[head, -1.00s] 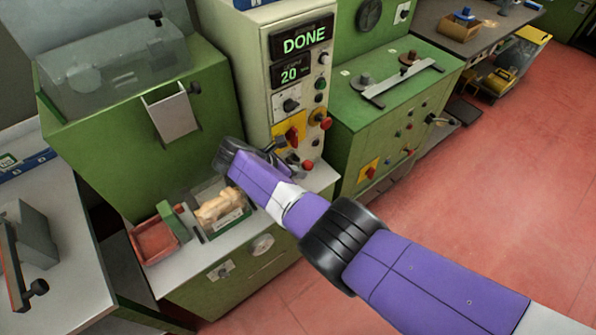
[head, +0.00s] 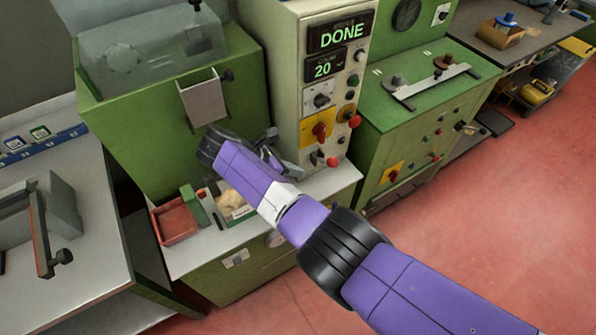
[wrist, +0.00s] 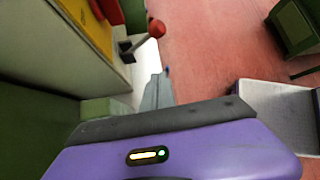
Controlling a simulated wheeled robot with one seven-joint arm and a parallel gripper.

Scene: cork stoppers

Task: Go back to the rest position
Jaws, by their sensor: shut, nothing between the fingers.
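My gripper (wrist: 158,90) shows in the wrist view as a narrow grey shape past the purple wrist housing, its fingers together and empty. In the head view my purple arm reaches up and left over the white counter (head: 325,181), in front of the green machine. The gripper end is mostly hidden there behind my wrist. A clear bin of pale cork stoppers (head: 231,200) sits on the counter below my wrist, partly covered by my arm.
A red tray (head: 177,224) and a green block (head: 195,207) stand left of the bin. Red floor (head: 520,200) is open at right.

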